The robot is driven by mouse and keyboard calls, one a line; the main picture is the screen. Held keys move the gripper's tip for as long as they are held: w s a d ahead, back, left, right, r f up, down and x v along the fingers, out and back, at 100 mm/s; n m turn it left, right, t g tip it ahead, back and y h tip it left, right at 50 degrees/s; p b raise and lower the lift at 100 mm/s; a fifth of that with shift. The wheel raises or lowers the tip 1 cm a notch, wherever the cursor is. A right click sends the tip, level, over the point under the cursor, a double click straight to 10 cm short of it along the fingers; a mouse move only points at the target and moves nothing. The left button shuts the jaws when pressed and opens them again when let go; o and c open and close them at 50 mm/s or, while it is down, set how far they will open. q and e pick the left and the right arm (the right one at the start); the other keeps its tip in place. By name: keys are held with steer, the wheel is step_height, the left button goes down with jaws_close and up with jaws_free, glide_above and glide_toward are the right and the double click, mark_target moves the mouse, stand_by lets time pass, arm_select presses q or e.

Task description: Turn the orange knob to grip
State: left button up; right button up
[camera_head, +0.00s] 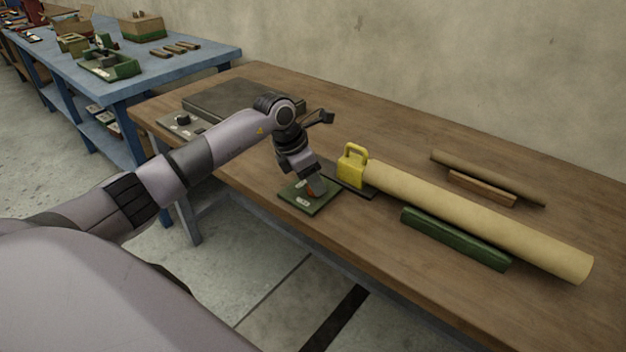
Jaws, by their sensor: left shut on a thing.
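The orange knob (317,188) sits on a small dark green plate (297,201) near the front edge of the brown table. Only a sliver of the knob shows; my gripper hides the rest. White labels lie on the plate beside it. My left gripper (316,187) points down over the plate and is shut on the knob. My right gripper does not show.
A long tan roll (480,215) lies to the right, with a yellow block with a handle (352,167) at its left end. A green bar (455,238) lies in front of it. A brown rod (487,177) and a wooden bar (482,188) lie behind. A dark flat panel (215,98) is at the left.

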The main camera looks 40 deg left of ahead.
arm_select(q)
steer(key=m+h+b, duration=0.1)
steer(key=m, duration=0.2)
steer(key=shift+w+a+m+g+b, duration=0.1)
steer(key=shift+w+m+g+b, duration=0.05)
steer(key=shift+m+g+b, duration=0.2)
steer(key=m+g+b, duration=0.1)
steer(key=m, duration=0.2)
steer(key=shift+m+h+b, duration=0.25)
steer(key=shift+h+b, duration=0.1)
steer(key=shift+h, duration=0.05)
steer(key=m+g+b, duration=0.2)
steer(key=m, duration=0.3)
steer(key=shift+w, duration=0.2)
steer(key=shift+w+m+g+b, duration=0.1)
steer(key=shift+m+g+b, duration=0.9)
steer(key=shift+m, duration=1.1)
steer(key=o, duration=1)
steer(key=shift+r, duration=0.15)
